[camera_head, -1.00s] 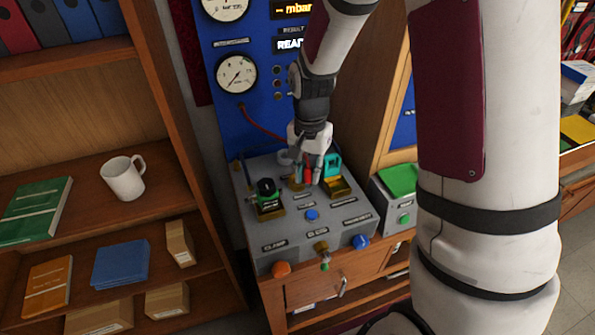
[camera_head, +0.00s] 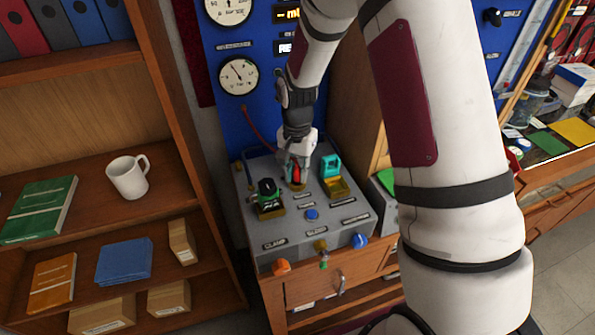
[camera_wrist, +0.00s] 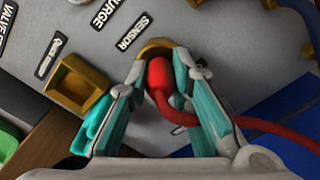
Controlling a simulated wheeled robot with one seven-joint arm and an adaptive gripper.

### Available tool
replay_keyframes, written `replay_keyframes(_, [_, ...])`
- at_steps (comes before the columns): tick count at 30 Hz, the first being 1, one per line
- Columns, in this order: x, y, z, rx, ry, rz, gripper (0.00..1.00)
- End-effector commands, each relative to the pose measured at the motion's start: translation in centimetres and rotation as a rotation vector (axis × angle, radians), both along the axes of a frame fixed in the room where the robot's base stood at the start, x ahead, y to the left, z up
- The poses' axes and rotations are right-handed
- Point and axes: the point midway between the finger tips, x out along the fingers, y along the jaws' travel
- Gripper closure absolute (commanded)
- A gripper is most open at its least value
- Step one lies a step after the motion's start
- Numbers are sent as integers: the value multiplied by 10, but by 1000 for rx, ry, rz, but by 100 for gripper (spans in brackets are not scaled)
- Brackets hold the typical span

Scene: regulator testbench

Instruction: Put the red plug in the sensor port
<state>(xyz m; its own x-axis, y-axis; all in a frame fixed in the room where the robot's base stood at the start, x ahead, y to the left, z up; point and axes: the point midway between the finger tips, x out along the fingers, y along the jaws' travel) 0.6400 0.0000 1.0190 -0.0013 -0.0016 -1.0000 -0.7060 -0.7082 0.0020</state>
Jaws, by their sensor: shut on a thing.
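The red plug (camera_wrist: 158,78) sits between the teal fingers of my gripper (camera_wrist: 150,85) in the wrist view, which are shut on it. Its red cable curves off to the right. The plug's front end is at a yellow-brass port (camera_wrist: 155,45) beside the SENSOR label (camera_wrist: 133,31). I cannot tell how deep the plug is in the port. In the head view my gripper (camera_head: 296,175) points down over the middle of the grey bench top, with the red plug (camera_head: 296,173) showing between its fingers.
The grey console (camera_head: 290,233) carries a green-and-black part (camera_head: 268,194) to the left and a teal part (camera_head: 331,166) to the right. An empty brass socket (camera_wrist: 77,84) shows in the wrist view. A wooden shelf with a white mug (camera_head: 128,177) stands at left.

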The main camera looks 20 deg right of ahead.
Motion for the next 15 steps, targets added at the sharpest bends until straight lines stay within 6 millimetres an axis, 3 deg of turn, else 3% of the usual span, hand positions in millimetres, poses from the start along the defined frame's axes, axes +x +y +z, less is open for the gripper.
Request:
replay_keyframes(3, [0,0,-3,0,1,1,100])
replay_keyframes(4, [0,0,-3,0,1,1,76])
replay_keyframes(6, [0,0,-3,1,1,1,60])
replay_keyframes(15, [0,0,-2,0,0,1,60])
